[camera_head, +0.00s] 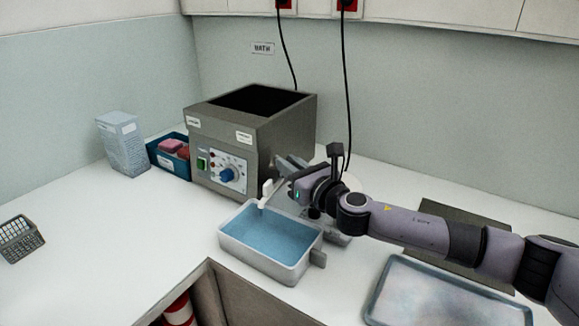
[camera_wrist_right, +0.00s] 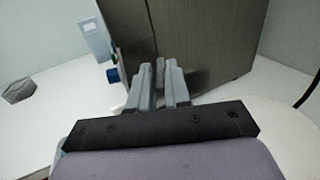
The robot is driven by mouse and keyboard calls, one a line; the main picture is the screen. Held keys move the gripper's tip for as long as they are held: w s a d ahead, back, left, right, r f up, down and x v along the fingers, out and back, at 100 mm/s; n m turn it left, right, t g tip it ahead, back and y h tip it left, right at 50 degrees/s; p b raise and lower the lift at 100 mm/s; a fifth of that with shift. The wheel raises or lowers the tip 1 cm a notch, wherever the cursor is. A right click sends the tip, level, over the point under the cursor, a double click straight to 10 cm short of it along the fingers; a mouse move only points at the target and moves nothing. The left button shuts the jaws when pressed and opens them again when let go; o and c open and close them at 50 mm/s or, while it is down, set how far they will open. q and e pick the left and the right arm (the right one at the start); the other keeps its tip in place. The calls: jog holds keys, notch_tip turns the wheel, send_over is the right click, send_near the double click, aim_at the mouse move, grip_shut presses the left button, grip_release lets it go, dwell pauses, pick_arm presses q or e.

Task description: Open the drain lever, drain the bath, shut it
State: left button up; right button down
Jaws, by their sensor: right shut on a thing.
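The bath (camera_head: 262,143) is a grey metal box with an open, dark top, standing on the counter against the back wall. A white drain spout (camera_head: 266,190) comes out low at its front right corner. Below it a metal pan (camera_head: 262,264) holds blue liquid. My right gripper (camera_head: 284,164) is at the bath's right side, just above and right of the spout. In the right wrist view its fingers (camera_wrist_right: 160,78) are close together by the bath's wall (camera_wrist_right: 205,40), shut on what looks like the drain lever, mostly hidden between them. My left gripper is out of view.
The bath's front has a blue knob (camera_head: 228,174) and a green switch (camera_head: 202,163). Left of it stand a teal bin (camera_head: 160,158) and a pale box (camera_head: 122,145). A metal tray (camera_head: 440,295) and a dark mat (camera_head: 470,222) lie at right. The left counter is mostly clear.

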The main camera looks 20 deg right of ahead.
dwell(0.3)
jog(key=c, duration=1.2)
grip_release()
jog(key=shift+o, duration=0.2)
jog(key=v, duration=0.7)
jog(key=shift+b, duration=0.3)
jog(key=shift+d, duration=0.1)
